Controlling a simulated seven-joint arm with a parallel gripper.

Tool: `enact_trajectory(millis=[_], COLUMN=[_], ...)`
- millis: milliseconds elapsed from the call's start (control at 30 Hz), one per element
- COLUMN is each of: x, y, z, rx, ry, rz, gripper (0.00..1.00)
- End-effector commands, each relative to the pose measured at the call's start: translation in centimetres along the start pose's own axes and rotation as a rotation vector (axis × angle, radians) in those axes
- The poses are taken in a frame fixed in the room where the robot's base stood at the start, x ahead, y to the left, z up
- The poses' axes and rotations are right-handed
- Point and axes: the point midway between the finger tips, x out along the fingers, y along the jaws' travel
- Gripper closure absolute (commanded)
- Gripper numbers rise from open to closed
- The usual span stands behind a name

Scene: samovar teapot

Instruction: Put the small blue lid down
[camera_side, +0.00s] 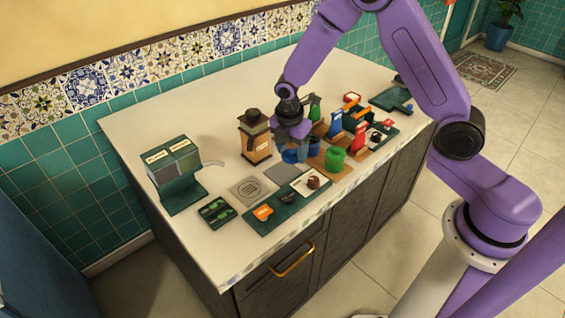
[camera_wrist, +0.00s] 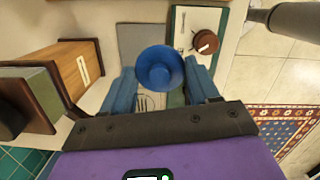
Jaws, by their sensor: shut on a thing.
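The small blue lid (camera_wrist: 161,66) shows in the wrist view as a round, dished blue piece between the two blue fingers. My gripper (camera_wrist: 162,80) is shut on it. In the side view my gripper (camera_side: 295,148) is low over the middle of the counter, right of the brown wooden canister. The lid is hard to tell from the blue fingers there. Below the lid in the wrist view lies a grey mat (camera_wrist: 130,42); I cannot tell the height of the gap.
The wooden canister (camera_side: 255,143) stands close left of my gripper. A green cup (camera_side: 334,158) stands close on its right. A green tray (camera_side: 262,224) with small items lies in front. A green dispenser (camera_side: 173,172) stands left. The counter's left back (camera_side: 150,122) is clear.

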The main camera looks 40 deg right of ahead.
Motion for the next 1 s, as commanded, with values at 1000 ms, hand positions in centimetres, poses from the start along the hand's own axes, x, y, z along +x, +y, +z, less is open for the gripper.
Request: enact_trajectory(millis=[1000], x=[7.0], y=[3.3], z=[-0.6], rx=[0.001], ry=[0.0], rz=[0.001], gripper=[0.68])
